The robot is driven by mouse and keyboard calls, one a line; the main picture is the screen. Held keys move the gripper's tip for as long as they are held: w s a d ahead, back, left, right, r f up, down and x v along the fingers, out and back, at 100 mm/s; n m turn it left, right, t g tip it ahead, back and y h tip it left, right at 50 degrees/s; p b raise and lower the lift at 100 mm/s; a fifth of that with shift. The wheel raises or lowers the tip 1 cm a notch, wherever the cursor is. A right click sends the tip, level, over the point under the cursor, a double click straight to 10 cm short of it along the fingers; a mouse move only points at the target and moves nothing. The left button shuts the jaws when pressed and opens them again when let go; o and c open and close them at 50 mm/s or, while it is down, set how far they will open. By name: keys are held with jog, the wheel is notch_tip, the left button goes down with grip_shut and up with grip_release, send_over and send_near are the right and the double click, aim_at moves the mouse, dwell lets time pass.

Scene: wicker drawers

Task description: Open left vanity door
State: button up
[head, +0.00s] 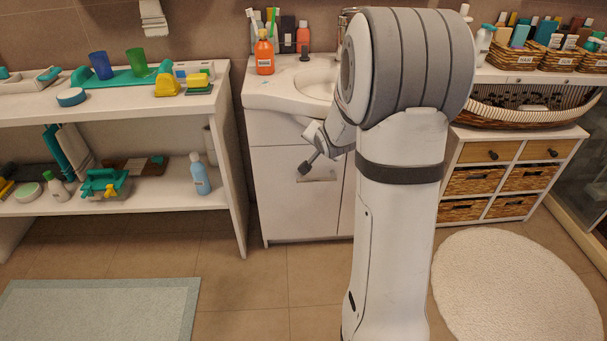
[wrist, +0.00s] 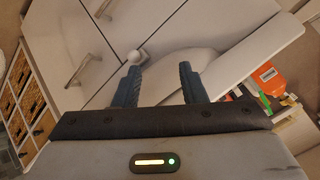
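The white vanity's left door (head: 292,200) faces me below the sink and looks closed. Its bar handle (head: 318,178) is partly behind my arm. My gripper (head: 305,168) is in front of this door, near the handle, and looks apart from it. In the wrist view my gripper (wrist: 160,84) has its two dark fingers spread with nothing held between them. Two bar handles, one nearer (wrist: 80,70) and one at the top edge (wrist: 105,8), show on the white fronts beyond the fingers. My arm hides most of the right door.
An orange bottle (head: 264,54) stands on the vanity top by the sink (head: 315,84). A white shelf (head: 228,150) with bottles and trays is at left; a wicker drawer unit (head: 475,182) is at right. A round rug (head: 510,290) and grey mat (head: 100,310) lie on the floor.

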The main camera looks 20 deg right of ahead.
jog(key=w+d+f+m+t+y+b, duration=0.1)
jog(key=w+d+f+m+b, duration=0.15)
jog(key=f, duration=0.65)
jog(key=w+d+f+m+t+y+b, duration=0.1)
jog(key=w+d+f+t+b, duration=0.2)
jog(key=f, duration=0.5)
jog(key=m+t+y+b, duration=0.1)
jog(key=m+y+b, duration=0.15)
jog(key=b, duration=0.35)
send_near(320, 181)
jog(key=x, duration=0.3)
jog(key=shift+m, duration=0.5)
jog(key=b+x, duration=0.2)
jog(key=x, duration=0.5)
jog(key=shift+w+a+f+b, duration=0.1)
jog(key=shift+w+b, duration=0.2)
jog(key=shift+w, duration=0.1)
jog(key=shift+c, duration=0.2)
grip_shut()
